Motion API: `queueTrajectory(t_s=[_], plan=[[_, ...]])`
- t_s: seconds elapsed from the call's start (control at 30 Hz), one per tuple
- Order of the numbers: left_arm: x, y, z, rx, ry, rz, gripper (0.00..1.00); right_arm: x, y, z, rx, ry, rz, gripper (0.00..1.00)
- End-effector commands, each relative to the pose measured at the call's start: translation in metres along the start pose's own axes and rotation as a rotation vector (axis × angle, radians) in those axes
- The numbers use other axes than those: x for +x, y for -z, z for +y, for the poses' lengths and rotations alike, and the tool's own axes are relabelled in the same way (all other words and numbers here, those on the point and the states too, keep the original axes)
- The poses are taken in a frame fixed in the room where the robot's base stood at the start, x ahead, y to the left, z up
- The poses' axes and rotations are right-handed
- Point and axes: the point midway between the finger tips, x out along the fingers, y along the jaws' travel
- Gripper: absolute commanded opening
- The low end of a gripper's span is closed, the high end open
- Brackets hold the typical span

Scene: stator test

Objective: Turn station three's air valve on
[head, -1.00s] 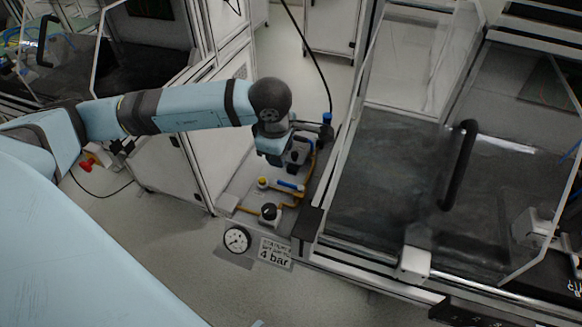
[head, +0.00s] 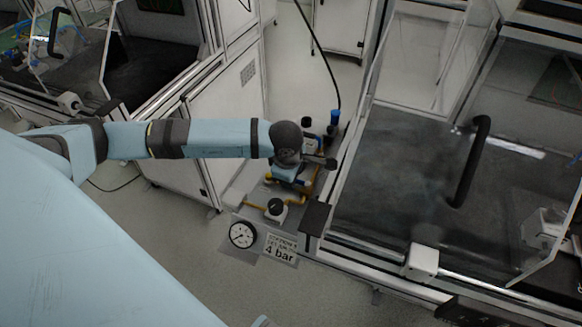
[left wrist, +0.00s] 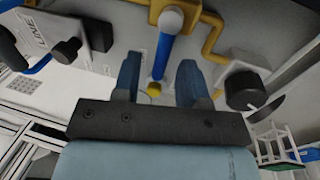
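The air valve shows in the left wrist view as a blue lever (left wrist: 164,50) on a yellow fitting (left wrist: 171,20). The lever runs from the fitting down between my fingers. My left gripper (left wrist: 159,82) is open, with one dark blue finger on each side of the lever and a gap to each. I cannot tell how deep the lever sits between them. In the head view my left gripper (head: 291,178) hangs over the valve panel and hides most of the lever. Yellow pipe (head: 297,202) shows beside it. My right gripper is not in view.
A black-knobbed regulator (head: 276,207) stands close to the gripper, also in the left wrist view (left wrist: 244,90). A round gauge (head: 242,235) and a "4 bar" sign (head: 280,248) lie in front. A blue-topped fitting (head: 335,118) stands behind. The bench (head: 400,180) is right.

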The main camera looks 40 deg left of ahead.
Motion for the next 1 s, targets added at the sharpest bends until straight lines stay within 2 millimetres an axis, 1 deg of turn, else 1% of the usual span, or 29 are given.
queueTrajectory(t_s=[0.07, 0.1, 0.27, 0.47, 0.67, 0.87, 1.0], plan=[[0.000, 0.000, 0.000, 0.000, 0.000, 0.000, 0.39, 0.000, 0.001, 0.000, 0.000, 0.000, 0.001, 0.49], [0.000, 0.000, 0.000, 0.000, 0.000, 0.000, 0.37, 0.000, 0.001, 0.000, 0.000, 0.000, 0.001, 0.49], [0.000, 0.000, 0.000, 0.000, 0.000, 0.000, 0.00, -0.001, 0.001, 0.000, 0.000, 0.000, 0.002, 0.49], [0.000, 0.000, 0.000, 0.002, 0.000, 0.000, 0.00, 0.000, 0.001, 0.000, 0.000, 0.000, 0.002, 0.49], [0.002, 0.001, 0.002, 0.041, -0.001, -0.008, 0.00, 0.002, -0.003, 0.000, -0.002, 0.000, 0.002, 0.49], [0.004, 0.000, 0.007, 0.150, -0.002, -0.029, 0.00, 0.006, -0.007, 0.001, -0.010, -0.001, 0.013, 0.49], [0.006, 0.000, 0.012, 0.265, -0.002, -0.052, 0.00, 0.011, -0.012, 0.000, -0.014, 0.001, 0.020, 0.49]])
